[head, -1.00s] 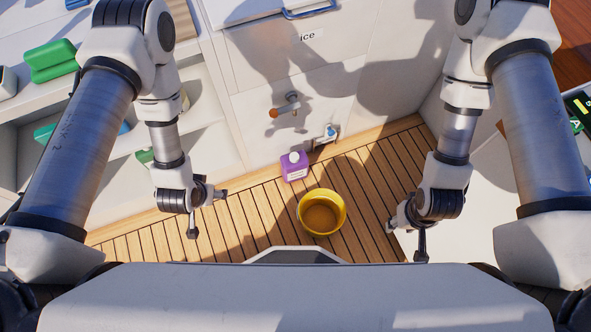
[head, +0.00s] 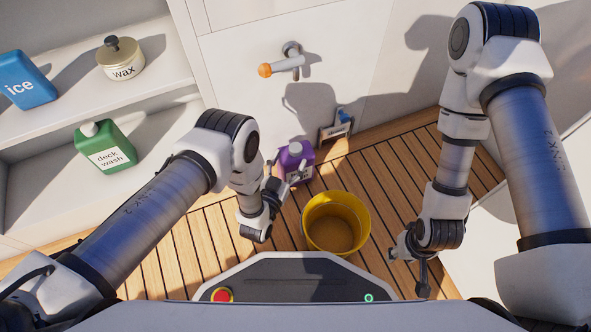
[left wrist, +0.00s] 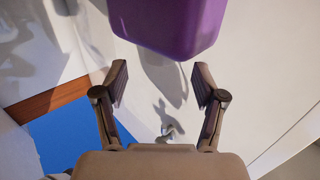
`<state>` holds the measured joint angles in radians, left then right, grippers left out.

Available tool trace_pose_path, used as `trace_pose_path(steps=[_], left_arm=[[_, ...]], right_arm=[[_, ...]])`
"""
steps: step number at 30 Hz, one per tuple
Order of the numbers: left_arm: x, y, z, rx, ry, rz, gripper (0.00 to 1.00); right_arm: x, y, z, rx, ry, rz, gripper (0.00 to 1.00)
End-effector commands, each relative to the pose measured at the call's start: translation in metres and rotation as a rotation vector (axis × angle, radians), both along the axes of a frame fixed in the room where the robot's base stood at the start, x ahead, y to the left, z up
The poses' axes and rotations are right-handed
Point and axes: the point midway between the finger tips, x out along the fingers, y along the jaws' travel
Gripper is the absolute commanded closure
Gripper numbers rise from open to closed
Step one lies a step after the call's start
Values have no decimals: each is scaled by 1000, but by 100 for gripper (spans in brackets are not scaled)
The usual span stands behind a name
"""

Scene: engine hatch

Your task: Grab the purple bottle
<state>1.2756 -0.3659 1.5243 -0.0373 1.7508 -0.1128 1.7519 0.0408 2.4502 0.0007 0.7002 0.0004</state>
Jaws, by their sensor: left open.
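In the left wrist view the purple bottle (left wrist: 168,22) fills the top middle, beyond the spread fingertips of my left gripper (left wrist: 160,80). The fingers are open and nothing is between them. My right gripper (head: 409,269) is right of the yellow bucket, away from the bottle, with its fingers apart and empty.
A yellow bucket (head: 363,222) stands on the deck just right of the bottle. A tap with an orange end (head: 281,68) sticks out above. Left shelves hold deck wash (head: 105,147), wax (head: 121,61) and ice (head: 26,80) containers.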

Motion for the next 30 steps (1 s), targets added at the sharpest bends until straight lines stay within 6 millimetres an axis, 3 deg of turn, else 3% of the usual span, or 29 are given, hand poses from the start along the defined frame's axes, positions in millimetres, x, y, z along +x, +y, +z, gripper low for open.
trace_pose_path(steps=[6,10,16,22,30], left_arm=[[34,-15,-10,0,-2,-1,30],[48,-20,-7,1,1,0,30],[48,-20,-5,2,4,0,30],[48,-20,-5,2,4,0,100],[49,-20,-3,1,0,1,100]], right_arm=[[1,-1,-34,-1,-4,-6,60],[2,-1,-37,-1,-5,-8,60],[2,-1,-35,-1,-5,-8,60],[2,-1,-35,-1,-5,-8,60],[2,-1,-35,-1,-5,-8,60]])
